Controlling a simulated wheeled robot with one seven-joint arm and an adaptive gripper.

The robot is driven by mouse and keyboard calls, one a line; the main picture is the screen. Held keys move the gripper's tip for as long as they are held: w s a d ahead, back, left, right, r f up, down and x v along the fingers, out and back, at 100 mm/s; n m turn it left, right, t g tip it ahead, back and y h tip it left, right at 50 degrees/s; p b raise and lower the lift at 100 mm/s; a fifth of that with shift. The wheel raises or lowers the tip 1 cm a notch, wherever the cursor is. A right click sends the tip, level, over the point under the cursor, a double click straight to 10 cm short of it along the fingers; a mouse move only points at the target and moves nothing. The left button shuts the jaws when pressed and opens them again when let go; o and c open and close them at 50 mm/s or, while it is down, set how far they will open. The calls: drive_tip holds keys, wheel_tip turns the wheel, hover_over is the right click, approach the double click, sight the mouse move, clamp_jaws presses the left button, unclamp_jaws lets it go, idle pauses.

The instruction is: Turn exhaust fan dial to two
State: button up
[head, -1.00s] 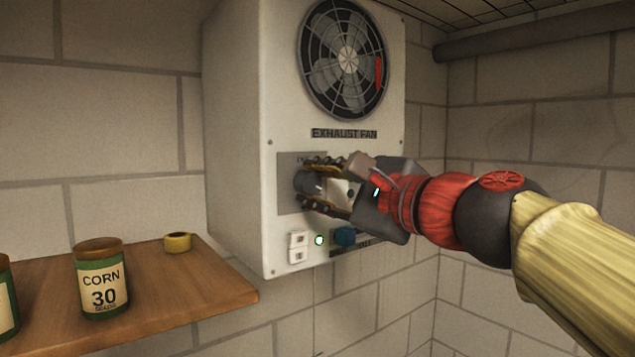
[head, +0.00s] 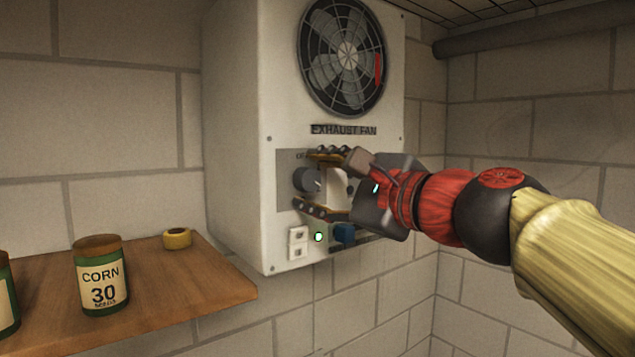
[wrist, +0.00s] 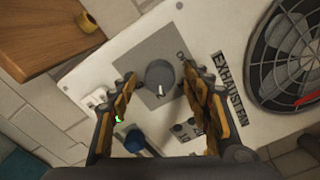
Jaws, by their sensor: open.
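The exhaust fan dial (head: 305,180) is a dark round knob on a grey plate on the front of the white fan box (head: 235,140). In the wrist view the dial (wrist: 158,74) sits between my fingers, with a pale pointer mark towards the bottom of the picture. In the head view the mark points to the right. My gripper (head: 312,181) is open, with one finger above the dial and one below, both apart from it. In the wrist view my gripper (wrist: 159,75) has a gap on both sides.
Below the dial are a white switch (head: 298,243), a lit green lamp (head: 319,237) and a blue knob (head: 345,234). The fan grille (head: 343,58) is above. A wooden shelf (head: 190,285) at left holds a corn seed can (head: 101,275) and a yellow ring (head: 177,238).

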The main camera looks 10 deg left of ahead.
drive_tip(key=shift+s+d, duration=0.1)
drive_tip(key=v, duration=1.1)
drive_tip(key=shift+s+d, duration=0.25)
drive_tip(key=shift+s, duration=0.05)
drive_tip(key=d+f+n+g+h+b, duration=0.1)
drive_tip(key=d+f+n+h, duration=0.25)
drive_tip(key=f, duration=0.85)
drive_tip(key=d+f+n+g+h+b, duration=0.1)
drive_tip(key=d+f+n+g+h, duration=0.3)
drive_tip(key=f, duration=0.8)
drive_tip(key=s+d+f+n+h+b, duration=0.2)
drive_tip(key=s+d+f+b, duration=0.1)
drive_tip(key=f, duration=0.8)
drive_tip(key=s+d+f+n+h+b, duration=0.2)
drive_tip(key=s+d+f+b, duration=0.2)
drive_tip(key=f, duration=0.8)
drive_tip(key=s+d+f+n+g+h+b, duration=0.1)
drive_tip(key=s+d+f, duration=0.5)
drive_tip(key=f, duration=0.6)
drive_tip(key=shift+s+d+n+h+b, duration=0.2)
drive_tip(key=shift+d+n+h+b, duration=0.5)
drive_tip(key=shift+b, duration=0.45)
